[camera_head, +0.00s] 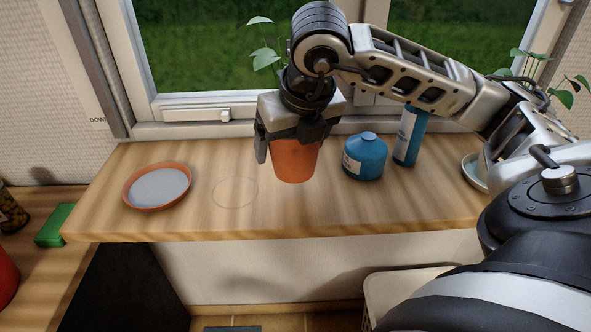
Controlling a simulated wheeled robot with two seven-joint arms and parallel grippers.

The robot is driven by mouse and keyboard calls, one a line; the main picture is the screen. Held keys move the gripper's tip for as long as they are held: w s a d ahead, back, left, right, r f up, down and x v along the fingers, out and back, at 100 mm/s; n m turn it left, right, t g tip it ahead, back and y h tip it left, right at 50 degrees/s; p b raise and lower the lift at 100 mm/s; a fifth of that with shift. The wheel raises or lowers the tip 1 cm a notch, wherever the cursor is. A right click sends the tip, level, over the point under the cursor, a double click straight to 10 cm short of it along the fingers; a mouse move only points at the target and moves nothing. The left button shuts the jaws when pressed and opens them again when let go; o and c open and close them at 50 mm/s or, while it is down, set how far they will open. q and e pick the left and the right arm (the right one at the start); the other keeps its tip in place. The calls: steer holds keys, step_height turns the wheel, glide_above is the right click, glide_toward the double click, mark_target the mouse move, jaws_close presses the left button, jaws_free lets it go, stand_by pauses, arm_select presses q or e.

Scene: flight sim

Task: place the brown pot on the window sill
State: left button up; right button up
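The brown pot (295,162) is a terracotta, orange-brown pot above the wooden window sill (400,205), near its middle. Green leaves (263,45) show behind my gripper and seem to belong to its plant. My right gripper (291,143) comes down from above with its fingers at the two sides of the pot's upper part and looks shut on it. The gripper hides the pot's rim. Whether the pot's base touches the sill is hard to tell. My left gripper is not in view.
A terracotta saucer (131,194) lies on the sill at left, beside a faint ring outline (235,192). A squat blue bottle (365,158) and a tall blue can (409,137) stand close right of the pot. A pale saucer (474,172) is farther right. The window frame (200,114) stands behind.

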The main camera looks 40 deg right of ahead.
steer(key=shift+w+d+f, duration=0.1)
steer(key=shift+d+f, duration=0.2)
steer(key=shift+f, duration=0.1)
steer(key=f+b, duration=0.1)
steer(key=f, duration=0.1)
steer(key=f+b, duration=0.1)
steer(key=shift+d+f+b, duration=0.2)
steer(key=shift+d+b, duration=0.05)
steer(key=shift+b, duration=0.05)
steer(key=shift+w+f, duration=0.1)
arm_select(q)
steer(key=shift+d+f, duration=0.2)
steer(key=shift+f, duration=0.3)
arm_select(e)
steer(key=o, duration=1.3)
steer(key=p+v, duration=0.1)
steer(key=v, duration=1)
steer(key=shift+w+p, duration=0.1)
steer(key=shift+p, duration=0.25)
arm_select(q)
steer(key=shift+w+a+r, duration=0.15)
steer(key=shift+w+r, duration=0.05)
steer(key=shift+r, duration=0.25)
arm_select(e)
steer(key=shift+s+a+r, duration=0.1)
steer(key=shift+s+r, duration=0.2)
steer(key=shift+r, duration=0.25)
